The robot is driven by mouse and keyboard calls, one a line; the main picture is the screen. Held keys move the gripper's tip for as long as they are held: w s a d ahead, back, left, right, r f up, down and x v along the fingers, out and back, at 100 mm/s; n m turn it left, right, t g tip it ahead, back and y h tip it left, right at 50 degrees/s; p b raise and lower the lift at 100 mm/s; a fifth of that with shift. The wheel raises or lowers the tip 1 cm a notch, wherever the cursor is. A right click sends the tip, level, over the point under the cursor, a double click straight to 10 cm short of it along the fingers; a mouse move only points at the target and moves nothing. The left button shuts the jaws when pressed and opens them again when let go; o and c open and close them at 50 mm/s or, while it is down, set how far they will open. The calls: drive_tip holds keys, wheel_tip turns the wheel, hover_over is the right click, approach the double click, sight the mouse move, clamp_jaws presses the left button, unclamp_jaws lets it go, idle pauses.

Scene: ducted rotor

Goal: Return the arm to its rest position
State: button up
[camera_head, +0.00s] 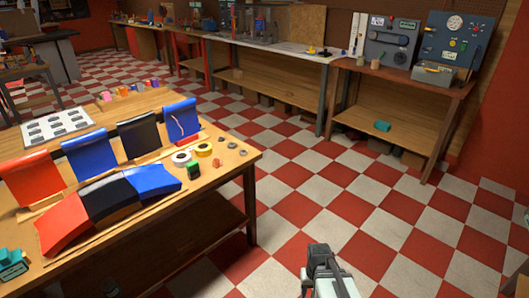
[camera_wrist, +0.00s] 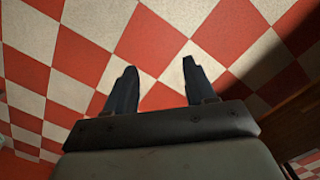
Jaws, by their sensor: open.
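My gripper (camera_head: 321,258) shows at the bottom middle of the head view, out over the checkered floor and to the right of the wooden table. In the wrist view my gripper (camera_wrist: 159,78) has its two dark fingers spread apart. Nothing is between them, only red and white floor tiles beyond. The gripper touches nothing that I can see. Most of my arm is outside the head view.
The wooden table (camera_head: 225,160) at left holds red, black and blue panels, tape rolls (camera_head: 204,149) and small parts. A workbench (camera_head: 345,64) with control panels stands at the back right. The checkered floor (camera_head: 330,185) between them is clear.

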drive_tip(key=s+f+g, duration=0.3)
drive_tip(key=s+f, duration=0.5)
drive_tip(key=s, duration=0.5)
drive_tip(key=s+f+g, duration=0.2)
drive_tip(key=s+f, duration=0.6)
drive_tip(key=s, duration=0.5)
drive_tip(key=shift+s+f+g, duration=0.15)
drive_tip(key=shift+f+g, duration=0.05)
drive_tip(key=shift+g, duration=0.2)
